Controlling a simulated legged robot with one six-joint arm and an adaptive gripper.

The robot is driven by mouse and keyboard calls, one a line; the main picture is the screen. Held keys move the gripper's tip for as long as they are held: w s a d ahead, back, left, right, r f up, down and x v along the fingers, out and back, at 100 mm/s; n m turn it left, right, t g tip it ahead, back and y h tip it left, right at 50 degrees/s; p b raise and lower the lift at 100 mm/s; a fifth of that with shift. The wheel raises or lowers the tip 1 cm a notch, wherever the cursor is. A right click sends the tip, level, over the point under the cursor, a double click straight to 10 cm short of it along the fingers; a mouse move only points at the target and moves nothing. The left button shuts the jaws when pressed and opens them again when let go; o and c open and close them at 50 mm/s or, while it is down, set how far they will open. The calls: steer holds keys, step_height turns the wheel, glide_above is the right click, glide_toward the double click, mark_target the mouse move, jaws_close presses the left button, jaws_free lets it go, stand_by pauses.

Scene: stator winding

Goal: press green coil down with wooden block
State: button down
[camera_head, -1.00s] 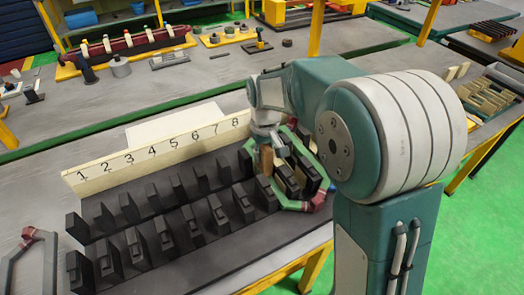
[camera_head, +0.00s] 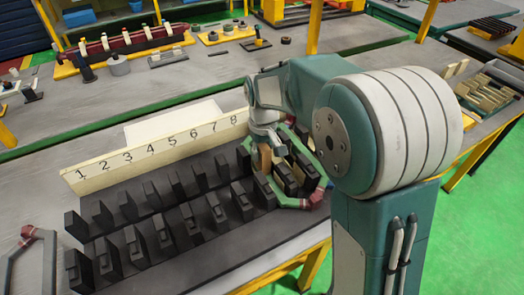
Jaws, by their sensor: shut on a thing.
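The green coil (camera_head: 292,203) is a hexagonal loop with dark red bands. It lies around the black posts at the right end of the stator fixture (camera_head: 205,255), near the number 8. My gripper (camera_head: 268,150) points down over this end and is shut on the wooden block (camera_head: 265,158), a small tan piece beneath the fingers. The block is at the coil's left side among the posts. Whether it touches the coil cannot be told. My arm hides part of the coil's far side.
A cream strip numbered 1 to 8 (camera_head: 158,151) stands behind two rows of black posts. Wooden pieces (camera_head: 484,95) lie in a tray at the right.

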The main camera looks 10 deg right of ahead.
steer(key=shift+f, duration=0.45)
stand_by(0.8)
steer(key=shift+r, duration=5.85)
